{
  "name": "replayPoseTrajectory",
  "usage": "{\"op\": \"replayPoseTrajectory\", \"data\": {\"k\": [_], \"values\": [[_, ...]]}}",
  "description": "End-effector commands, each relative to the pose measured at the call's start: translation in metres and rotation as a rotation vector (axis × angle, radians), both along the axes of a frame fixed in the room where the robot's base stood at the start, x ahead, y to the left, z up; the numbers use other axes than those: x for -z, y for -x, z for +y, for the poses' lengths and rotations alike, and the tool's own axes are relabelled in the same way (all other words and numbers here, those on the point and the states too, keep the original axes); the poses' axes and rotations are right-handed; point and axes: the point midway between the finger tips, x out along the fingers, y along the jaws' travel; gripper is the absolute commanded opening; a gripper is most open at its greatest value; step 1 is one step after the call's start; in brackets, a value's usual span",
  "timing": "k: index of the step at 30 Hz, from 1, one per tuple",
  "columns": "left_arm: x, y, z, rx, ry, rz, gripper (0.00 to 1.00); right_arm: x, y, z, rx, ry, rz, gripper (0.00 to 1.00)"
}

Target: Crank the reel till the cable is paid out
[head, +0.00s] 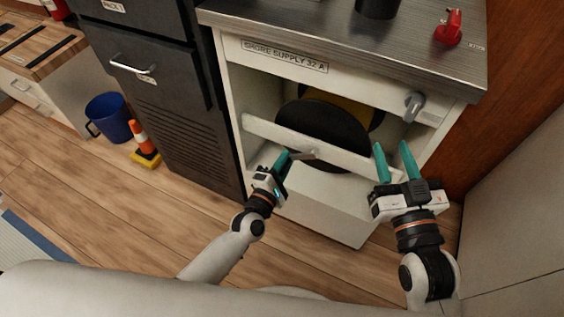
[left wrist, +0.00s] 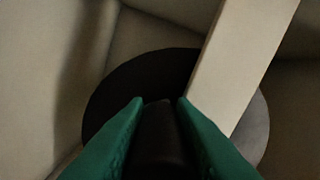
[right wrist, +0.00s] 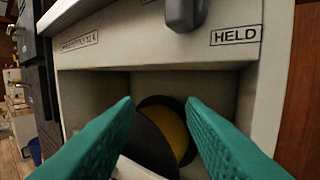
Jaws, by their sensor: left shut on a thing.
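The reel (head: 318,128) is a dark disc inside the white cabinet, with yellow cable (head: 355,112) on the drum behind it. A pale bar crosses in front of it. My left gripper (head: 286,160) is shut on the dark crank handle (left wrist: 158,140) in front of the reel; the fingers hide most of it. My right gripper (head: 394,150) is open and empty in front of the cabinet's right side. In the right wrist view its fingers are spread, with yellow cable (right wrist: 175,130) visible beyond.
A grey lever (head: 413,106) hangs on the cabinet front, near a label reading HELD (right wrist: 236,35). A red object (head: 450,28) and a black cylinder stand on the metal top. A blue bucket (head: 109,117) and an orange-striped cone (head: 142,143) stand on the floor at left.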

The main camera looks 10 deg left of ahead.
Motion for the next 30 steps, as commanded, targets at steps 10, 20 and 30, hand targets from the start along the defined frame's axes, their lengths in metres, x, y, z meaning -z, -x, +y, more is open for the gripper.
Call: {"op": "replayPoseTrajectory", "data": {"k": [10, 20, 30], "values": [[0.0073, 0.0038, -0.0047, 0.009, 0.025, 0.021, 0.00, -0.0105, 0.0007, 0.0015, -0.004, -0.018, -0.069, 0.36], [0.0071, 0.0042, -0.0055, 0.010, 0.024, 0.022, 0.32, -0.0104, 0.0008, 0.0015, -0.004, -0.018, -0.068, 0.36], [0.0037, 0.0026, -0.0035, 0.005, 0.028, 0.015, 0.43, -0.0108, 0.0008, 0.0014, -0.003, -0.018, -0.068, 0.36]]}}
